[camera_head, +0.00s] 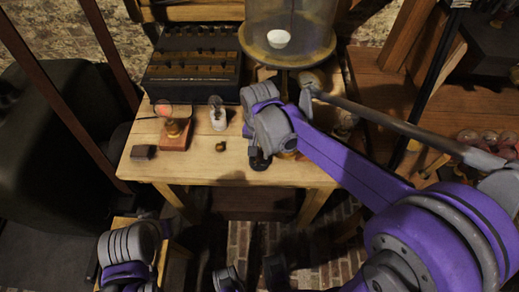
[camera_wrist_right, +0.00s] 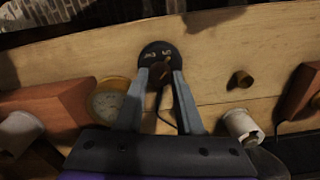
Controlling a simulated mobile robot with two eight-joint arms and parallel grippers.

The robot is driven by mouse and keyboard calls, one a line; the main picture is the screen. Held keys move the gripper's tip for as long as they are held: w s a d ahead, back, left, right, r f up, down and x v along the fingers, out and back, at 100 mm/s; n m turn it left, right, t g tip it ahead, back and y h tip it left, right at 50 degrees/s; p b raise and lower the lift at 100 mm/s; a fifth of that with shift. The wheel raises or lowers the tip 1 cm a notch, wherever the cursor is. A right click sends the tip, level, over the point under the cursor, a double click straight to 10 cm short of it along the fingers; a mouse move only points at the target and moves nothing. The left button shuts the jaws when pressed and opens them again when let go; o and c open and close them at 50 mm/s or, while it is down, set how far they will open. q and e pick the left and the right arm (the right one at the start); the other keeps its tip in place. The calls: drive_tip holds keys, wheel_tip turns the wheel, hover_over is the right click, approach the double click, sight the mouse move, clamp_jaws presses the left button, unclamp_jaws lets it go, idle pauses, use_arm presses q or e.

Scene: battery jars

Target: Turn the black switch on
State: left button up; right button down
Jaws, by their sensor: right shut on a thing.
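The black switch (camera_wrist_right: 151,49) is a round black disc with white lettering on the wooden table top, near the table's front edge. A small dark lever at its middle stands between my right fingertips. My right gripper (camera_wrist_right: 163,76) is shut on this lever, with one grey finger on each side. In the head view the switch (camera_head: 258,161) is a black shape just below my right gripper (camera_head: 259,150), partly hidden by it. The exact turn of the lever is hard to read. Part of my left arm shows at the lower left, but its fingers do not show clearly.
A round brass part (camera_wrist_right: 108,101) sits close beside my right fingers. The table also bears a bulb on a wooden base (camera_head: 174,140), a white cylinder (camera_head: 217,118), a small brass knob (camera_head: 220,147), a battery case (camera_head: 193,78) and a glass jar (camera_head: 290,25).

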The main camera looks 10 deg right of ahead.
drive_tip(key=c, duration=0.5)
unclamp_jaws()
drive_tip(key=shift+c, duration=0.2)
wheel_tip(320, 180, up, 11)
drive_tip(key=p, duration=0.1)
drive_tip(key=shift+s+f, duration=0.1)
drive_tip(key=n+t+p, duration=0.2)
drive_tip(key=n, duration=0.1)
approach(262, 155)
drive_tip(key=s+d+r, duration=0.2)
drive_tip(key=s+d, duration=0.1)
drive_tip(key=s, duration=0.1)
drive_tip(key=s+d+f+n+t+p, duration=0.1)
drive_tip(key=s+d+f+n+t, duration=0.2)
drive_tip(key=s, duration=0.4)
drive_tip(key=shift+d+f, duration=0.2)
drive_tip(key=shift+f, duration=0.5)
